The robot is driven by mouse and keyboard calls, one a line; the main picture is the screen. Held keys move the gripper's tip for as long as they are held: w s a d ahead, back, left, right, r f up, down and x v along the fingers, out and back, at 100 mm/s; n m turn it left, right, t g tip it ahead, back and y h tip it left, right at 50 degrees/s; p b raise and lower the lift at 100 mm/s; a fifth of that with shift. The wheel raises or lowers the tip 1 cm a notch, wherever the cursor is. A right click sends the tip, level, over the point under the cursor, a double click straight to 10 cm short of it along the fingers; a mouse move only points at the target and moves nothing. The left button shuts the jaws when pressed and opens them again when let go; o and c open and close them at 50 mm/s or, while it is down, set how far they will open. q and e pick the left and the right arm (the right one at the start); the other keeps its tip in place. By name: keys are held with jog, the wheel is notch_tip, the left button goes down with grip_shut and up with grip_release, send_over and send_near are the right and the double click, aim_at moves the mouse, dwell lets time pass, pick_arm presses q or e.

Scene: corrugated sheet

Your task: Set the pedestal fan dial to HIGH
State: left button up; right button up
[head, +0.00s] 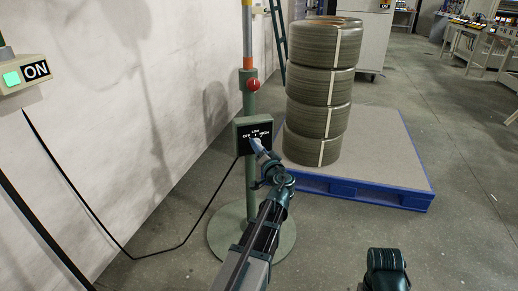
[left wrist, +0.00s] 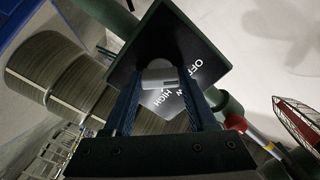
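The fan's dark dial box (head: 240,127) is mounted on a green pole, with OFF, LOW and HIGH in white from left to right. My left gripper (head: 257,147) reaches the box's face from below. HIGH and OFF show beside the knob; part of LOW is covered. The knob's pointing direction is hidden. A dark part of my right arm shows at the head view's lower right; its fingers are not visible.
A red knob (head: 253,85) sits on the pole above the box, and the round base (head: 225,240) is below. Stacked coils (head: 320,95) stand on a blue-edged pallet (head: 390,150) behind. A green-lit ON box (head: 20,78) is at left, with a black cable below.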

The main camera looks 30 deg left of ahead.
pick_arm(q)
jog(key=c, duration=0.5)
jog(key=shift+m, duration=9)
jog(key=o, duration=1.3)
